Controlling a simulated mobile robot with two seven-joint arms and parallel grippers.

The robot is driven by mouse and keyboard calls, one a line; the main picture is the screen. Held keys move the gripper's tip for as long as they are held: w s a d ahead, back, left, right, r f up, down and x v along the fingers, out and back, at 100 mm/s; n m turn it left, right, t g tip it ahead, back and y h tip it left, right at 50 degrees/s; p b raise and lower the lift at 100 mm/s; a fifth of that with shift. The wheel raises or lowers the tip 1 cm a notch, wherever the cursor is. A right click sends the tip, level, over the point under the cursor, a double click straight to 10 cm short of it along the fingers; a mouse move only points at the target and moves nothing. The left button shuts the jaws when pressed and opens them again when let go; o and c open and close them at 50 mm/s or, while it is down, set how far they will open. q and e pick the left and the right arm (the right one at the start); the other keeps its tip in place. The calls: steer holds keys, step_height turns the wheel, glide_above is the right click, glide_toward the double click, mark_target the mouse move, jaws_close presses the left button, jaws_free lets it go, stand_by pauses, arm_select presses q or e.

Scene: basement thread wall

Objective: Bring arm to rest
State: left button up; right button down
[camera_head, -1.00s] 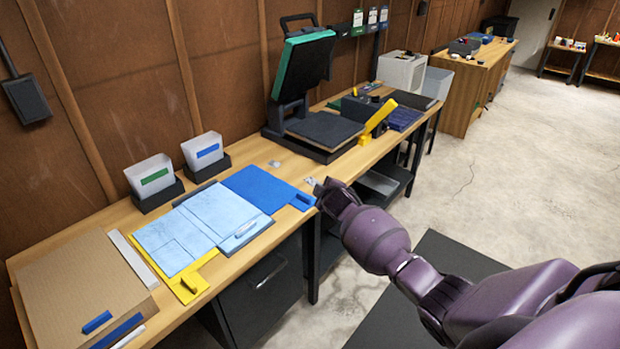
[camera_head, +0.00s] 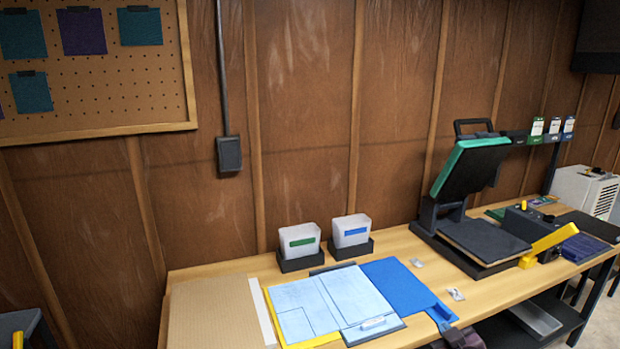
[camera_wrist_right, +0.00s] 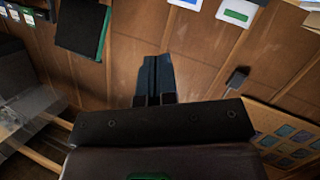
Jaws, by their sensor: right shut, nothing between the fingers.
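My right gripper (camera_wrist_right: 154,78) shows in the right wrist view, with its dark fingers together and nothing between them. It points toward the brown wall panels, clear of any object. My left arm and gripper are in neither view.
On the bench are a cardboard sheet (camera_head: 212,312), a light blue sheet (camera_head: 325,300), a blue mat (camera_head: 392,282), two white bins (camera_head: 300,240) (camera_head: 351,230) and an open heat press (camera_head: 472,170). Small silvery pieces (camera_head: 456,294) lie near the front edge. A pegboard (camera_head: 100,95) hangs at upper left.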

steer(key=s+a+f+m+g, duration=0.1)
steer(key=s+f, duration=0.3)
steer(key=s, duration=0.5)
steer(key=s+a+f+m+g, duration=0.1)
steer(key=s+f, duration=0.3)
steer(key=s, duration=0.6)
steer(key=s+a+f+m+g, duration=0.1)
steer(key=s+f, duration=0.3)
steer(key=s, duration=0.6)
steer(key=shift+f+m+g, duration=0.3)
steer(key=shift+f+m, duration=0.1)
